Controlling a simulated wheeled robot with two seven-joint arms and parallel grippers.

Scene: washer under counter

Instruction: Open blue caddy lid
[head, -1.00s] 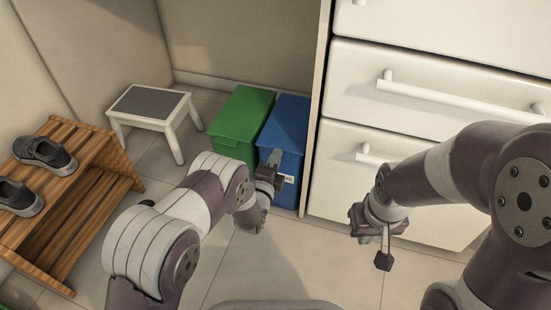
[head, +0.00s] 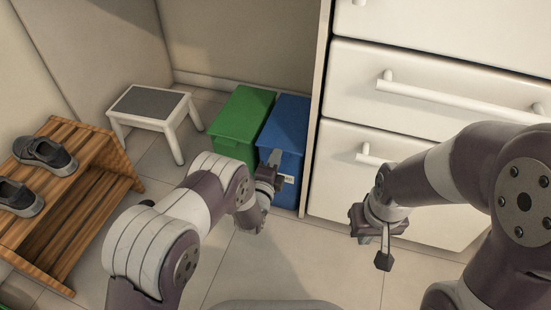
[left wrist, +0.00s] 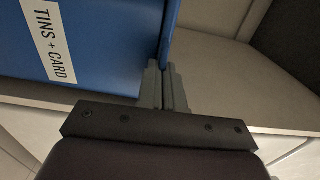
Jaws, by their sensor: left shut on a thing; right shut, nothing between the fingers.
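The blue caddy (head: 287,122) stands on the floor against the cabinet side, with its lid down as far as I can see. In the left wrist view its blue wall (left wrist: 100,45) bears a white "TINS + CARD" label (left wrist: 47,40). A thin blue lid edge (left wrist: 169,35) runs down to my left fingers. My left gripper (head: 273,158) is at the caddy's front; it also shows in the left wrist view (left wrist: 163,86), shut on the lid edge. The exact grip is partly hidden by the fingers. My right gripper (head: 384,262) is shut and empty, in front of the white drawers.
A green caddy (head: 240,115) stands close on the left of the blue one. A white cabinet with drawers (head: 430,75) rises on the right. A white stool with a grey top (head: 148,104) and a wooden shoe rack (head: 75,150) stand left. Tiled floor is free in front.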

